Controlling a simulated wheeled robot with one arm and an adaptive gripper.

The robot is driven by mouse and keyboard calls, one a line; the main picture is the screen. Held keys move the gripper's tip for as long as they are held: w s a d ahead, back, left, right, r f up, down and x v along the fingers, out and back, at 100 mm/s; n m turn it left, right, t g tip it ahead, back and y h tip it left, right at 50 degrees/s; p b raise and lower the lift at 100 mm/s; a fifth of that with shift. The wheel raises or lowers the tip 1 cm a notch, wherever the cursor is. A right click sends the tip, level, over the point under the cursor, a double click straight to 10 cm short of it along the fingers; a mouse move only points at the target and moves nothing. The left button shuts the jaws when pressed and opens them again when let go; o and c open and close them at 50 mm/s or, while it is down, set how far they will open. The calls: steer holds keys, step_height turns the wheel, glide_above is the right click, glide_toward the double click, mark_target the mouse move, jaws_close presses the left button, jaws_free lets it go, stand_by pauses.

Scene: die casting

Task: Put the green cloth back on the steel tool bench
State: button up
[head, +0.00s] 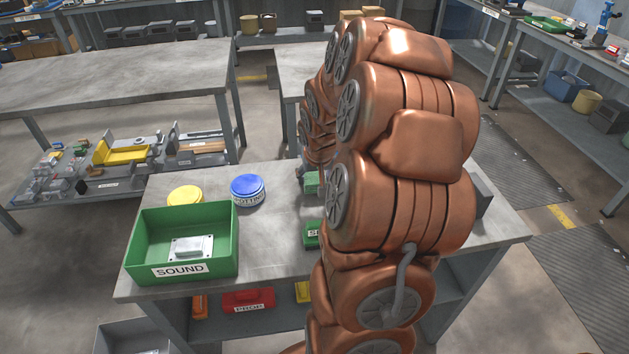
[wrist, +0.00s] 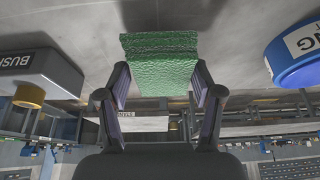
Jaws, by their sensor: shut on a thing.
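In the wrist view, the green cloth (wrist: 160,68) is a folded, rough-textured block between the two fingertips of my gripper (wrist: 160,92), which is shut on it. A grey metal surface lies right behind the cloth; I cannot tell whether they touch. In the head view, my copper arm hides the gripper. A small green patch (head: 311,183) beside the arm may be the cloth. The grey steel bench (head: 275,240) stands in front of me, with my arm over its right half.
On the bench are a green SOUND bin (head: 180,225) holding a grey part, a yellow-lidded tin (head: 185,194) and a blue-lidded tin (head: 248,187). The blue lid (wrist: 295,50) and a dark labelled bin (wrist: 42,75) flank the gripper. Another bench (head: 110,72) stands behind left.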

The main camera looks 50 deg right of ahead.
steer(key=shift+f, duration=1.1)
steer(key=shift+f, duration=0.15)
steer(key=o, duration=1.2)
steer(key=shift+r, duration=0.25)
steer(key=shift+s+a+r, duration=0.1)
steer(key=shift+a+r, duration=0.05)
steer(key=shift+r, duration=0.5)
steer(key=b+v, duration=0.1)
steer(key=v, duration=0.9)
steer(key=s+a+n+g+y, duration=0.1)
steer(key=s+a+n, duration=0.1)
steer(key=a, duration=0.6)
steer(key=s+a+n+g+y, duration=0.1)
steer(key=s+a, duration=0.2)
steer(key=a, duration=0.5)
steer(key=s+a+f+n+g, duration=0.1)
steer(key=s+a+n+g, duration=0.2)
steer(key=s+a, duration=1)
steer(key=shift+s+a+f+n+y, duration=0.3)
steer(key=shift+s+n+y, duration=0.1)
steer(key=shift+s+n, duration=0.35)
